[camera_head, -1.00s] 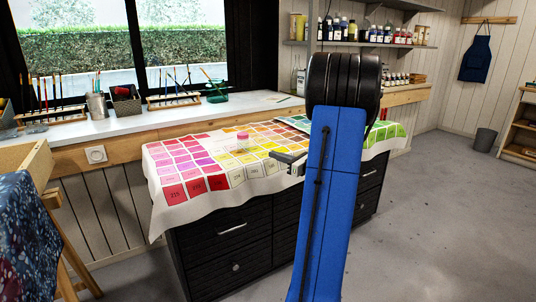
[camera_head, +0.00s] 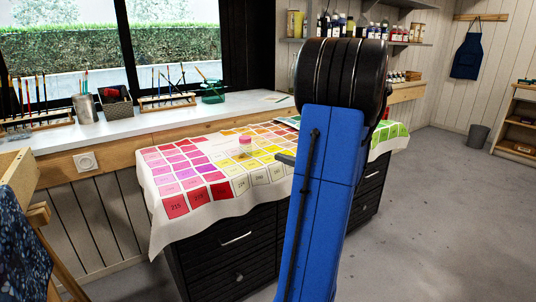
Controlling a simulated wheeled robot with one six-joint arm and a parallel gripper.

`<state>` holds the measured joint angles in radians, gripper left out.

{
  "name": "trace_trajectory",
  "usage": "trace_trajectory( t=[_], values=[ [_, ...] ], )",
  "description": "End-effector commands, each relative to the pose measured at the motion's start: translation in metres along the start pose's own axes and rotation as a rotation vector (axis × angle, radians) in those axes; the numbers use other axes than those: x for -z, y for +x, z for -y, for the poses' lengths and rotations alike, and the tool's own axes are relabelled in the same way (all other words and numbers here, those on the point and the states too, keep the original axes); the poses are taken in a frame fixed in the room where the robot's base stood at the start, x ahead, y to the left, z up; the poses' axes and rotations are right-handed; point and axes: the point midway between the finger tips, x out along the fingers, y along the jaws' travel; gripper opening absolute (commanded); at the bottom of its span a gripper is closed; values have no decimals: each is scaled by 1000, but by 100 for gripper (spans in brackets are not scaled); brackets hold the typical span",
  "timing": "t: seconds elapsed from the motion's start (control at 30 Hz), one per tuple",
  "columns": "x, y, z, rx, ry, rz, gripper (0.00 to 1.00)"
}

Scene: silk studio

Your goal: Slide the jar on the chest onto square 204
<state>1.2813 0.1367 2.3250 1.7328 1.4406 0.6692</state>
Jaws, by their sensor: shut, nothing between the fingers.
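A small jar (camera_head: 245,143) with a pink lid stands upright on the chart cloth (camera_head: 157,228), among the pink, orange and yellow squares. The cloth covers the top of the black chest (camera_head: 222,262) and hangs over its front. The square numbers are mostly too small to read, and I cannot pick out 204. Only a dark tip of my gripper (camera_head: 286,159) shows, right of the jar and apart from it in the picture. It is shut with nothing held. My blue arm hides the rest of it and part of the chart.
A long white counter (camera_head: 140,126) behind the chest holds brushes, a metal cup (camera_head: 85,108) and a dark basket (camera_head: 115,102). An easel-like wooden frame (camera_head: 38,215) stands at the left. The floor at right is clear, with a grey bin (camera_head: 478,136) at the back.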

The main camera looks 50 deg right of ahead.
Motion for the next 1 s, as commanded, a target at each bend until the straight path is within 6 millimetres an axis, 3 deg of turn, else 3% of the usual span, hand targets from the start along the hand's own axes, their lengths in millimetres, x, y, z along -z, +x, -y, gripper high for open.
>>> trace_trajectory(
  t=[0.7, 1.0],
  values=[
    [0, 106, -1, -3, 0, 0, 0],
    [0, 131, 0, -1, 0, 1, 0]
  ],
)
